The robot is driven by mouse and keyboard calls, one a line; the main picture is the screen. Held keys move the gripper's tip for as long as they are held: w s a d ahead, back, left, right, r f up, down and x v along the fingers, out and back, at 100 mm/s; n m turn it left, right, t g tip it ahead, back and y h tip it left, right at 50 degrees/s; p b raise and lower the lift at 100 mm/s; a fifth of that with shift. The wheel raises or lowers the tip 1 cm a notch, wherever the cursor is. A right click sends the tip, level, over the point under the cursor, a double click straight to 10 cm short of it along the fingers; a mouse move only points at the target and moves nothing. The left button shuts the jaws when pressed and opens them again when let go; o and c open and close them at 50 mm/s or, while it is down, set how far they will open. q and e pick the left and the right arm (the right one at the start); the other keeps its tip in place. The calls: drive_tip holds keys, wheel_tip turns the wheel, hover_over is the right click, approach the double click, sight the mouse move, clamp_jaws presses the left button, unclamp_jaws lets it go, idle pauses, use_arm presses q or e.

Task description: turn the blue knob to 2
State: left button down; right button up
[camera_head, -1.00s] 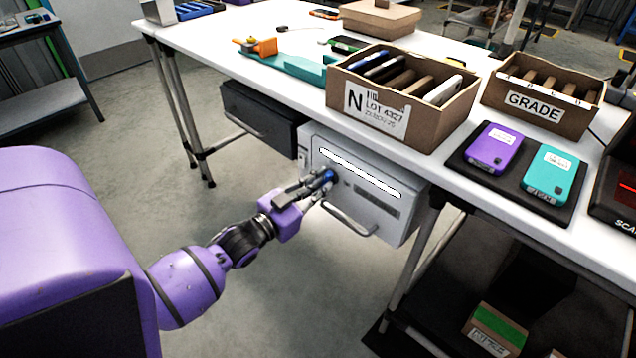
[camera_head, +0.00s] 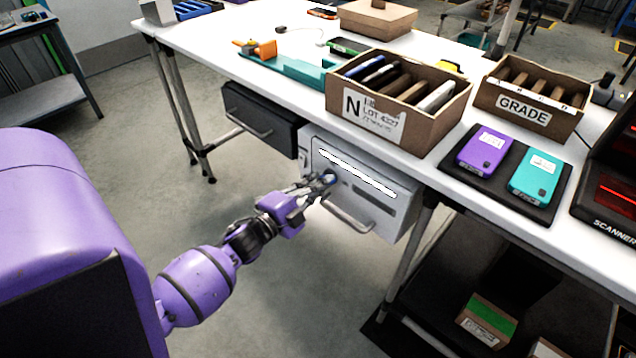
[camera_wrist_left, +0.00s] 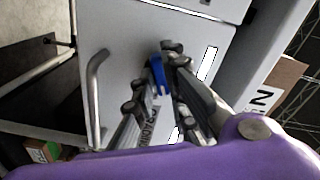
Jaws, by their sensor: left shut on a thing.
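The blue knob (camera_head: 329,179) is on the front of the light grey drawer unit (camera_head: 385,205) under the table. My left gripper (camera_head: 322,182) is at the knob, its fingers shut on it. In the left wrist view, the blue knob (camera_wrist_left: 157,72) shows between the two fingertips of the gripper (camera_wrist_left: 160,68). The knob's scale and the number it points to cannot be read, as the fingers cover much of it. My right gripper is not in view.
A bar handle (camera_head: 348,215) sits below the knob on the same front. A black drawer unit (camera_head: 262,118) hangs to the left. The white table (camera_head: 225,50) above holds a carton of devices (camera_head: 425,125) and a GRADE carton (camera_head: 525,115). The floor at the left is clear.

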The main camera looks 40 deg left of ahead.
use_arm(q)
drive_tip(key=m, duration=0.4)
drive_tip(key=shift+m, duration=0.4)
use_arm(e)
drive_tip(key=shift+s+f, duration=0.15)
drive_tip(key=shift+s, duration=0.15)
use_arm(q)
drive_tip(key=shift+m, duration=0.3)
drive_tip(key=c, duration=1.8)
unclamp_jaws()
drive_tip(key=shift+o, duration=0.2)
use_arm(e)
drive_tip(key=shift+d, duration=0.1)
use_arm(q)
drive_tip(key=shift+s, duration=0.1)
drive_tip(key=s, duration=1.1)
drive_tip(key=shift+s+a, duration=0.4)
drive_tip(key=shift+a, duration=0.05)
